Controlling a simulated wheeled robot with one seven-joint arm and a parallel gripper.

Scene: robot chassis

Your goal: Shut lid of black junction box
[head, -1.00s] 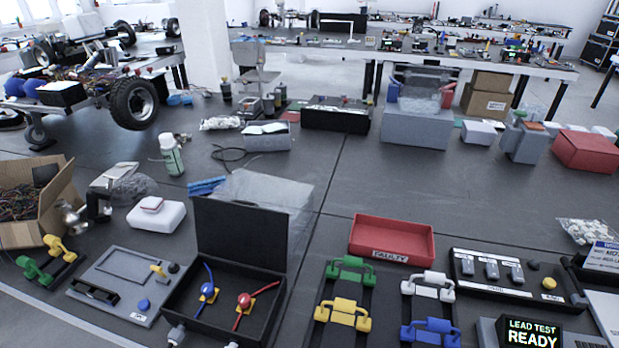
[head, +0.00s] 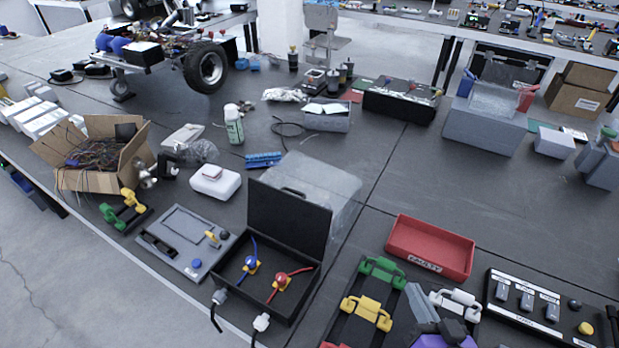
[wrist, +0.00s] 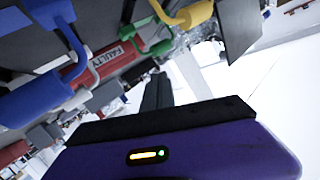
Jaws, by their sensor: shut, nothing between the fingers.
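The black junction box (head: 288,313) stands at the front of the bench in the head view. Its lid (head: 288,222) is open, standing roughly upright at the box's back edge. My gripper (wrist: 157,88) shows black fingers together and empty in the wrist view, above a purple body. In the head view, part of my purple gripper body (head: 440,340) shows at the bottom edge, right of the box and apart from it. A dark flat panel at the wrist view's upper right looks like the lid.
Between my gripper and the box are green (head: 382,271) and yellow (head: 367,312) handles on black rails. A red tray (head: 430,250) lies behind them. A clear case (head: 318,185) sits right behind the lid. A grey panel (head: 186,240) lies left of the box.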

